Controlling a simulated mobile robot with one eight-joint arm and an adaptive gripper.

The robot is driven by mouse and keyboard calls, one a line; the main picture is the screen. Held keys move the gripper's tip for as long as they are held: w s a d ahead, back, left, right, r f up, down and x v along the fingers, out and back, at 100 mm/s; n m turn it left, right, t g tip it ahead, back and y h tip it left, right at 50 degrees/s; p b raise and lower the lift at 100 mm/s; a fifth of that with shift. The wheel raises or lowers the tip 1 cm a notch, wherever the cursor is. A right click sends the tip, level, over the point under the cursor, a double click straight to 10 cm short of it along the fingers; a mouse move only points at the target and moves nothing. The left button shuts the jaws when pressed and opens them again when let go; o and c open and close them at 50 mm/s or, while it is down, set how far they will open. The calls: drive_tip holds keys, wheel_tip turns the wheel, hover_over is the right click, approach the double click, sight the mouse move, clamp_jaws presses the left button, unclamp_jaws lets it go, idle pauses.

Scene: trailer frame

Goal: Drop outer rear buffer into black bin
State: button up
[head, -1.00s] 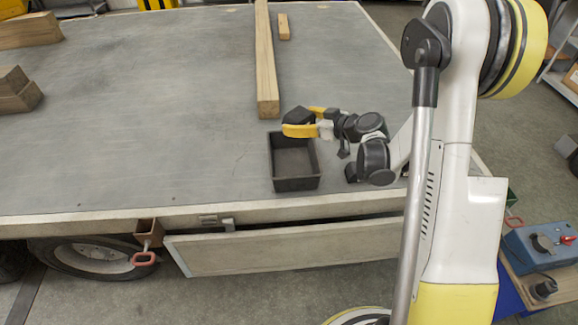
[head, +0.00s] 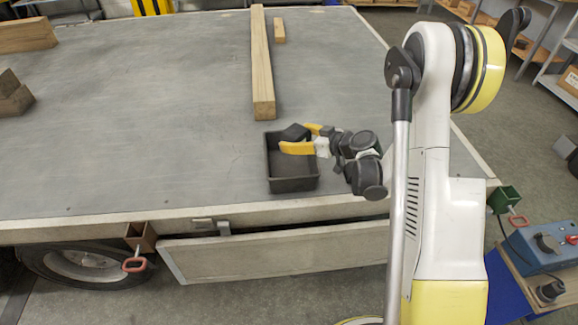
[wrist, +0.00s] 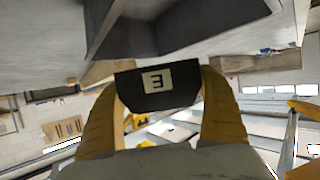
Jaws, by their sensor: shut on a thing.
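My gripper (head: 310,140), with yellow fingers, is shut on a black buffer (head: 293,132). In the wrist view the buffer (wrist: 158,89) sits between both fingers and shows a pale label with a dark character, perhaps a 3. The black bin (head: 293,185) is an open rectangular box standing on the grey trailer deck near its front edge. In the head view my gripper and the buffer overlap the bin's back right part and seem to be above it; the exact height is hard to tell. The bin (wrist: 190,40) also shows at the top of the wrist view.
A long wooden beam (head: 261,70) lies on the deck just behind the bin, with a short wood piece (head: 279,30) beside it. More wood blocks (head: 15,98) lie at the far left. The deck (head: 140,130) left of the bin is clear.

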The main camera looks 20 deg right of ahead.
drive_tip(key=o, duration=1.3)
drive_tip(key=v, duration=1.2)
drive_tip(key=s+a+r+m+g+h, duration=0.3)
drive_tip(key=s+a+r, duration=0.4)
drive_tip(key=a, duration=0.1)
drive_tip(key=s+r+m+h, duration=0.1)
drive_tip(key=s, duration=0.4)
drive_tip(key=s+r+m+h, duration=0.1)
drive_tip(key=s+h, duration=0.1)
drive_tip(key=s, duration=0.3)
drive_tip(key=s+r+m+g+h, duration=0.1)
drive_tip(key=s+r, duration=0.1)
drive_tip(key=s, duration=0.4)
drive_tip(key=shift+a+m+h, duration=0.3)
drive_tip(key=shift+m, duration=0.1)
